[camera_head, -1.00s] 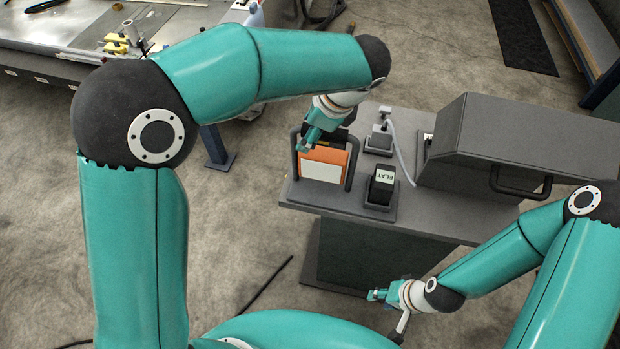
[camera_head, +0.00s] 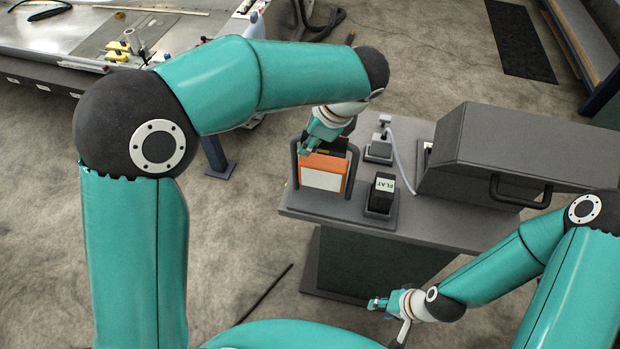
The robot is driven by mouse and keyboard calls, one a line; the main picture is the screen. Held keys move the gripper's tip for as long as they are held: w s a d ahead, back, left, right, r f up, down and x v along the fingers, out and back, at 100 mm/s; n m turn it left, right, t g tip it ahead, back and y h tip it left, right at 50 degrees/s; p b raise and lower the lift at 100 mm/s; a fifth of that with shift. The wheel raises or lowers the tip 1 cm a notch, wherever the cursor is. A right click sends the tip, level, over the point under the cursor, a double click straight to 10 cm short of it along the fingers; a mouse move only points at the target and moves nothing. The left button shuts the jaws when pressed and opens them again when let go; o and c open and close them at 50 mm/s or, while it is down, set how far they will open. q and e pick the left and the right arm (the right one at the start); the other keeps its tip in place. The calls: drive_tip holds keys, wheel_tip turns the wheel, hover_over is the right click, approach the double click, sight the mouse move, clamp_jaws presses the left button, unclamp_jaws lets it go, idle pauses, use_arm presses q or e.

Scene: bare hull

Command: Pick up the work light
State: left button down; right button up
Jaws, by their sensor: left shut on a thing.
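The work light (camera_head: 323,173) is an orange box with a white front panel. It stands in a dark frame at the left end of a grey cart top. My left gripper (camera_head: 309,148) reaches down to it from above and is shut on the top of the work light. The fingers and wrist hide part of its top and back. I cannot tell whether its base touches the cart top. My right gripper (camera_head: 377,304) is low in front of the cart, away from the light. It is too small to tell whether it is open.
Right of the light, a black block labelled FLAT (camera_head: 381,192) sits in a holder. Behind it is a small grey holder with a cable (camera_head: 379,149). A large grey case with a handle (camera_head: 520,150) fills the cart's right side. A workbench (camera_head: 30,50) stands at the back left.

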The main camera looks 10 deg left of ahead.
use_arm(q)
drive_tip(key=shift+w+r, duration=0.1)
drive_tip(key=shift+r, duration=0.15)
wheel_tip(320, 180, up, 10)
drive_tip(key=shift+f, duration=0.1)
idle(0.4)
drive_tip(key=shift+f, duration=4.9)
drive_tip(key=shift+f, duration=0.1)
idle(0.9)
